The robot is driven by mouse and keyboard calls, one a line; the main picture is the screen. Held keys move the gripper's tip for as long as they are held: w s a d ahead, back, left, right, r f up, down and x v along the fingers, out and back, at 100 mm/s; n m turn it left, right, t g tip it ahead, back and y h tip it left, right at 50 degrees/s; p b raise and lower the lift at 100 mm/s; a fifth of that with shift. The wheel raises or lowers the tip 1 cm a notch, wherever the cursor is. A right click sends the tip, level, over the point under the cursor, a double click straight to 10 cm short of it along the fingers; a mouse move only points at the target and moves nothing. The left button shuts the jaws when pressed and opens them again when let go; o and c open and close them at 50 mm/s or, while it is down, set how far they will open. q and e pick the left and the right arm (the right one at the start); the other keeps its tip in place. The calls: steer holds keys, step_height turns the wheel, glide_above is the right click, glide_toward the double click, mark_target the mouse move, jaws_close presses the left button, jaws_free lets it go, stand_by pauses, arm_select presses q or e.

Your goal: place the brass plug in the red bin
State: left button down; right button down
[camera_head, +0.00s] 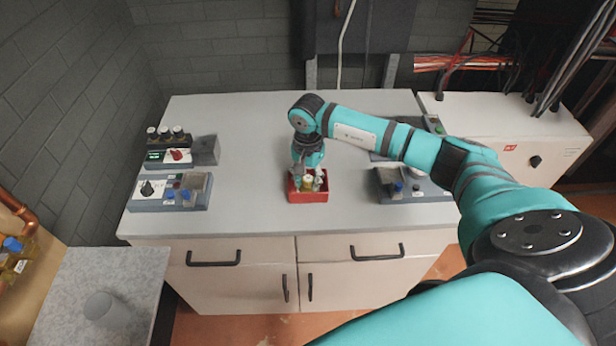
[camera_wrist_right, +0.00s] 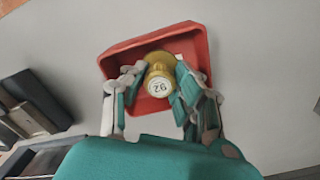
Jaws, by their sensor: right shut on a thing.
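The red bin (camera_head: 309,196) stands on the grey worktop near its front edge, in the middle of the head view. It also shows in the right wrist view (camera_wrist_right: 200,45). My right gripper (camera_head: 307,176) points down at the bin. It is shut on the brass plug (camera_head: 308,184), whose round face marked 92 shows between the fingers in the right wrist view (camera_wrist_right: 159,82). The plug is over or within the bin's opening; whether it touches the floor of the bin is hidden. My left gripper is not in view.
Control boxes with knobs stand on the worktop (camera_head: 245,130) at the left (camera_head: 170,192) and right (camera_head: 412,186) of the bin. The worktop around the bin is clear.

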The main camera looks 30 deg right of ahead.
mark_target(308, 179)
steer(key=shift+f, duration=0.1)
steer(key=c, duration=1.5)
jaws_free()
steer(key=shift+f, duration=0.1)
steer(key=shift+o, duration=1.1)
steer(key=shift+r, duration=0.65)
step_height(308, 179, up, 11)
steer(key=b, duration=0.3)
steer(key=shift+b, duration=0.35)
steer(key=shift+r, duration=0.1)
